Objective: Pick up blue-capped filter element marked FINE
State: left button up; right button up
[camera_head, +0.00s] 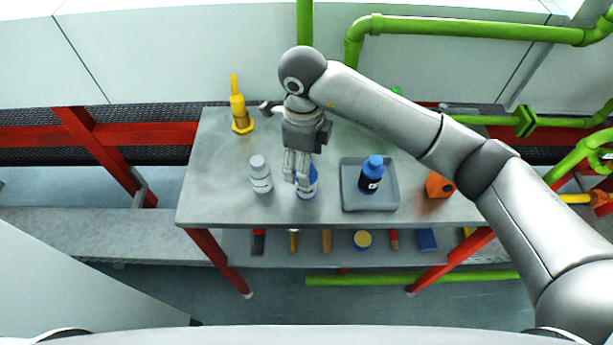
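My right arm reaches in from the right, and its gripper (297,180) points down at a white and blue item (309,186) on the grey table. The fingers overlap this item and hide much of it; I cannot tell whether they touch it or how far apart they are. A dark container with a blue cap (371,172) stands upright in a grey tray (383,204) to the right. Its label is too small to read. A white container with a grey cap (260,175) stands to the left of the gripper. My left gripper is not in view.
A yellow tool (239,112) stands at the table's back left. An orange block (438,185) sits right of the tray. Several small items, including a yellow round one (363,240), lie on the lower shelf. The table's front left is clear. Green pipes (470,29) run behind.

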jog(key=f, duration=0.1)
jog(key=f+p, duration=0.1)
jog(key=f, duration=0.1)
jog(key=s+f+p, duration=0.1)
jog(key=shift+d+f, duration=0.3)
jog(key=shift+w+f, duration=0.15)
jog(key=shift+f, duration=0.15)
jog(key=c, duration=1.1)
jog(key=shift+c, duration=0.3)
jog(key=shift+r, duration=0.1)
